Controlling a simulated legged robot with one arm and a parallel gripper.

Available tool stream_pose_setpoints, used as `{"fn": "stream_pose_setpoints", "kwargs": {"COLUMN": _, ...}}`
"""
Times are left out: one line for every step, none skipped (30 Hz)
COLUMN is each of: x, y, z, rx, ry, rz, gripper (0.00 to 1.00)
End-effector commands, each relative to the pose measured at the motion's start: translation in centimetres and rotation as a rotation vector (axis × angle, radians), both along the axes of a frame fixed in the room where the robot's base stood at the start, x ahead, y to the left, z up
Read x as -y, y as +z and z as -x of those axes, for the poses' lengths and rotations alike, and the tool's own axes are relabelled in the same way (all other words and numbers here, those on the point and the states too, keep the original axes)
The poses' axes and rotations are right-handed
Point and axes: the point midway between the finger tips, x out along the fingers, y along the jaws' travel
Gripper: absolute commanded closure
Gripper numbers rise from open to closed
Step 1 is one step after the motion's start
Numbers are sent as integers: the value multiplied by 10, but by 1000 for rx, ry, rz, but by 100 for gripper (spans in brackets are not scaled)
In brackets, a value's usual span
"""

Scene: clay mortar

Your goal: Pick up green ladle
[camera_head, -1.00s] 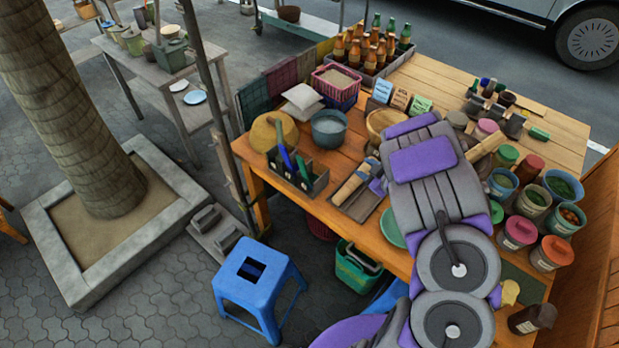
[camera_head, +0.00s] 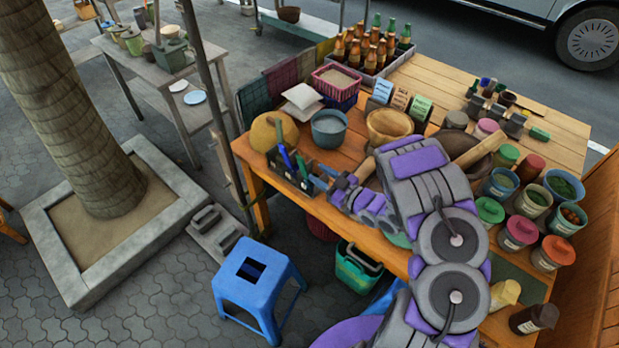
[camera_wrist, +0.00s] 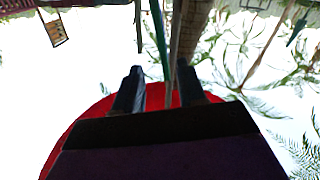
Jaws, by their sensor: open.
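A dark caddy (camera_head: 293,184) stands at the left front of the wooden table and holds upright utensils. A green handle (camera_head: 301,163), likely the green ladle's, rises from it beside a blue handle (camera_head: 285,156). Any bowl is hidden. My gripper (camera_head: 323,178) is at the caddy's right side, pointing left. In the wrist view my gripper (camera_wrist: 158,84) is open, with dark fingers apart. A thin dark-green shaft (camera_wrist: 158,40) runs down into the gap between them, with a paler shaft (camera_wrist: 174,45) beside it. I cannot tell whether either touches a finger.
A wooden bowl (camera_head: 389,125) and a mortar (camera_head: 475,158) are further right. A thin post (camera_head: 208,75) rises left of the table. A blue stool (camera_head: 258,285) stands below.

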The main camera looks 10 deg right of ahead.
Motion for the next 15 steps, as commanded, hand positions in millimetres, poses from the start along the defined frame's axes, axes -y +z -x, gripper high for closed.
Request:
{"fn": "stream_pose_setpoints", "kwargs": {"x": -8, "y": -1, "z": -8, "rx": 2, "ry": 3, "rz": 0, "gripper": 60}}
{"fn": "stream_pose_setpoints", "kwargs": {"x": -10, "y": -1, "z": -12, "rx": 2, "ry": 2, "rz": 0, "gripper": 60}}
{"fn": "stream_pose_setpoints", "kwargs": {"x": -14, "y": -1, "z": -17, "rx": 1, "ry": 1, "rz": 0, "gripper": 60}}
{"fn": "stream_pose_setpoints", "kwargs": {"x": -17, "y": -1, "z": -21, "rx": 2, "ry": 2, "rz": 1, "gripper": 60}}
{"fn": "stream_pose_setpoints", "kwargs": {"x": -19, "y": 0, "z": -24, "rx": 2, "ry": 2, "rz": 1, "gripper": 60}}
{"fn": "stream_pose_setpoints", "kwargs": {"x": -22, "y": 0, "z": -27, "rx": 4, "ry": 3, "rz": 1, "gripper": 60}}
{"fn": "stream_pose_setpoints", "kwargs": {"x": -23, "y": 0, "z": -29, "rx": 3, "ry": 3, "rz": 0, "gripper": 60}}
{"fn": "stream_pose_setpoints", "kwargs": {"x": -25, "y": 0, "z": -31, "rx": 3, "ry": 2, "rz": 0, "gripper": 60}}
{"fn": "stream_pose_setpoints", "kwargs": {"x": -25, "y": 0, "z": -33, "rx": 3, "ry": 0, "rz": 0, "gripper": 60}}
{"fn": "stream_pose_setpoints", "kwargs": {"x": -26, "y": 0, "z": -33, "rx": 2, "ry": -1, "rz": 0, "gripper": 60}}
{"fn": "stream_pose_setpoints", "kwargs": {"x": -27, "y": 0, "z": -34, "rx": 2, "ry": -1, "rz": 0, "gripper": 60}}
{"fn": "stream_pose_setpoints", "kwargs": {"x": -28, "y": 0, "z": -36, "rx": 2, "ry": -1, "rz": 0, "gripper": 60}}
{"fn": "stream_pose_setpoints", "kwargs": {"x": -30, "y": -1, "z": -38, "rx": 1, "ry": 0, "rz": 0, "gripper": 60}}
{"fn": "stream_pose_setpoints", "kwargs": {"x": -33, "y": -2, "z": -40, "rx": 1, "ry": 0, "rz": 0, "gripper": 60}}
{"fn": "stream_pose_setpoints", "kwargs": {"x": -37, "y": -3, "z": -44, "rx": 0, "ry": 1, "rz": 1, "gripper": 60}}
